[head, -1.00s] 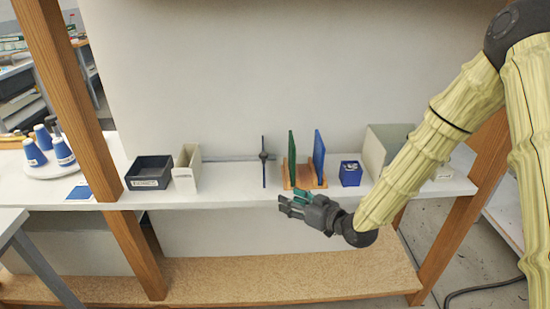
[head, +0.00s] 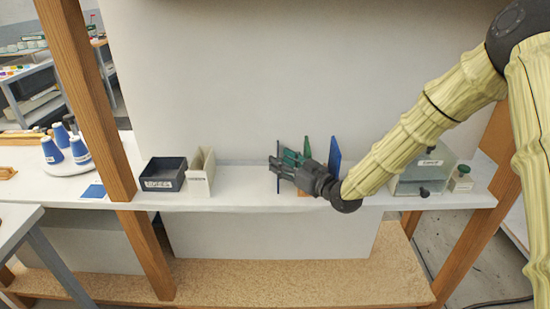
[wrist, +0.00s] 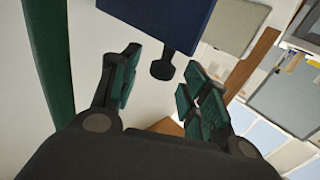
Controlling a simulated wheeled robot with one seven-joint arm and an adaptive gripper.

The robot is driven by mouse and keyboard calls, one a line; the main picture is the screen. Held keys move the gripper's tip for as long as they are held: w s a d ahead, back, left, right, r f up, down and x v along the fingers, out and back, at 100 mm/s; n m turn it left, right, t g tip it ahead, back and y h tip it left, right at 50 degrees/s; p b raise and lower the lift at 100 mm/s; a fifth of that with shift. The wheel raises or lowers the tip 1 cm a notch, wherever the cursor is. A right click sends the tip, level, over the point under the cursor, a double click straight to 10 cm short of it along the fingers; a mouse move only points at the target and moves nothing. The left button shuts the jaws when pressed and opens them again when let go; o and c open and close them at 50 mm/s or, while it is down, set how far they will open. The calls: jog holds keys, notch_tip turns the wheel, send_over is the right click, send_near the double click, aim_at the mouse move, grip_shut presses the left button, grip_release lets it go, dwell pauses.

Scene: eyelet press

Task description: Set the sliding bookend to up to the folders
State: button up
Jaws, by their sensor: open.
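The sliding bookend (head: 278,190) is a thin dark-blue upright plate on the shelf, left of the folders. The wrist view shows its blue plate (wrist: 165,15) with a dark knob (wrist: 162,69) just beyond and between my fingertips. The green folder (head: 306,147) and the blue folder (head: 334,160) stand upright in a wooden holder (head: 304,193), mostly hidden by my gripper. The green folder also appears at the left of the wrist view (wrist: 48,60). My gripper (head: 281,167) is open and empty, with its fingertips close to the bookend; contact cannot be told.
A dark labelled bin (head: 163,173) and a cream upright holder (head: 200,172) stand on the shelf to the left. A grey-green box (head: 440,160) stands to the right, behind my arm. Wooden posts (head: 90,100) frame the shelf. The shelf between cream holder and bookend is clear.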

jog(key=shift+x, duration=1.1)
jog(key=shift+s, duration=0.1)
grip_shut()
